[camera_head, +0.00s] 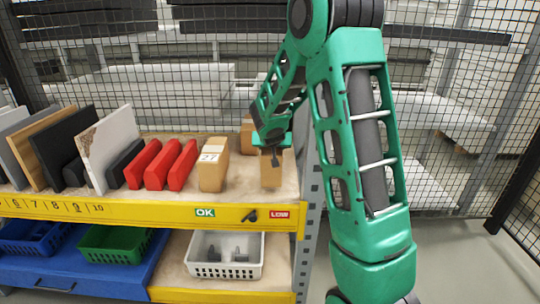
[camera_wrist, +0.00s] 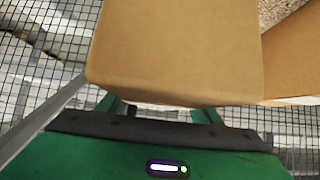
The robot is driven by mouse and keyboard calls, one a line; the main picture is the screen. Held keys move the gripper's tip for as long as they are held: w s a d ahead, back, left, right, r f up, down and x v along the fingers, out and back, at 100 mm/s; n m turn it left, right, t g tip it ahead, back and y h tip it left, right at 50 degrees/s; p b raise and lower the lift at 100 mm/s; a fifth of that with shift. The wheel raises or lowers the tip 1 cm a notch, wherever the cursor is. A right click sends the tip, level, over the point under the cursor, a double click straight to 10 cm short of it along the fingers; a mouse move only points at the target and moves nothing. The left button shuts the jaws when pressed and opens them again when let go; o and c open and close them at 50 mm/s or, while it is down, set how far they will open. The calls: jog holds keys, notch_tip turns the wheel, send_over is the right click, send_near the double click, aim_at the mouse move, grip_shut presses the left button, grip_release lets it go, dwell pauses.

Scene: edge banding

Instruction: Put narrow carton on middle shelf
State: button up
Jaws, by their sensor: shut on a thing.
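My gripper (camera_head: 272,147) is shut on a narrow brown carton (camera_head: 271,171), which hangs upright below it over the right end of the yellow-edged shelf (camera_head: 150,212). I cannot tell whether the carton's bottom touches the shelf. In the wrist view the held carton (camera_wrist: 180,50) fills the upper middle, above the green gripper body (camera_wrist: 150,155); the fingertips are mostly hidden behind it. Another brown carton (camera_head: 213,166) with a white label stands to the left, and one more (camera_head: 247,136) stands behind, partly hidden by my arm.
Red blocks (camera_head: 160,165) and upright panels (camera_head: 106,145) stand further left. A grey rack post (camera_head: 309,200) is close right of the carton. Wire mesh stands behind.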

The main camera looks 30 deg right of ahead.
notch_tip(320, 180, down, 3)
jog(key=o, duration=1.5)
jog(key=v, duration=1.1)
jog(key=shift+r, duration=0.2)
jog(key=shift+s+a+r, duration=0.15)
jog(key=shift+s, duration=0.1)
